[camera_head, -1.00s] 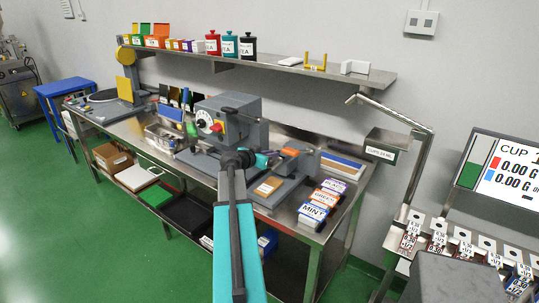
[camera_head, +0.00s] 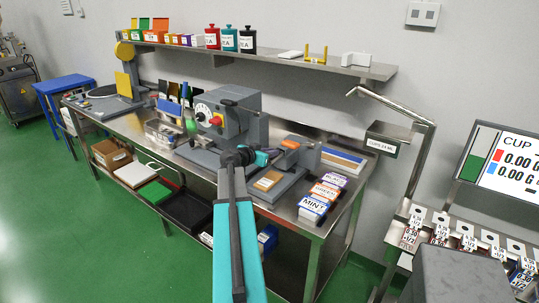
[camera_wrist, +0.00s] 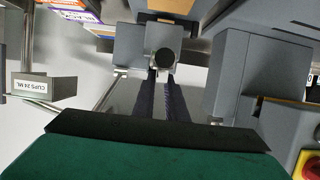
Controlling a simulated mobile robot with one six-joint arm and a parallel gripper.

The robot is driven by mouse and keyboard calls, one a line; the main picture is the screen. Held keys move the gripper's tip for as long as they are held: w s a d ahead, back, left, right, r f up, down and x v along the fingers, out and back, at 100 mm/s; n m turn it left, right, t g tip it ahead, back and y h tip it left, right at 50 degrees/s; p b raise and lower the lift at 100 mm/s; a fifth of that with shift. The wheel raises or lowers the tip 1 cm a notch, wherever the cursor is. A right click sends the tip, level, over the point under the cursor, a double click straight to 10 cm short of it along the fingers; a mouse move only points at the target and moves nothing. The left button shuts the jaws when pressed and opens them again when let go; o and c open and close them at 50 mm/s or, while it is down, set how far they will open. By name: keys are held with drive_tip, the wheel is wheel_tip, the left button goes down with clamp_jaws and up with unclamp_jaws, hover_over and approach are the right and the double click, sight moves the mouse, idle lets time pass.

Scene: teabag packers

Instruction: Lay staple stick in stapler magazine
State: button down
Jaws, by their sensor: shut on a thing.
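My gripper (camera_head: 268,156) is at the far end of my teal arm, over the right part of the steel bench, close to a grey and orange device (camera_head: 289,143) that looks like the stapler. In the wrist view two dark fingers (camera_wrist: 161,85) run side by side towards a grey block with a round black knob (camera_wrist: 145,50). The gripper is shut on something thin. I cannot make out the staple stick itself between the fingers. The magazine channel cannot be told apart in either view, and contact with the stapler cannot be judged.
A grey machine with a red and yellow switch (camera_head: 216,120) stands left of the gripper. Labelled tea boxes (camera_head: 313,205) stand at the bench's right front. The wall shelf (camera_head: 345,70) runs behind. A cups bin (camera_head: 388,138) is at the right.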

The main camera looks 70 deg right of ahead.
idle(0.3)
drive_tip(key=c, duration=1.7)
unclamp_jaws()
drive_tip(key=shift+a, duration=0.1)
drive_tip(key=b+v, duration=0.4)
drive_tip(key=v, duration=0.9)
drive_tip(key=shift+a+r, duration=0.15)
drive_tip(key=shift+a, duration=0.15)
drive_tip(key=shift+w, duration=0.1)
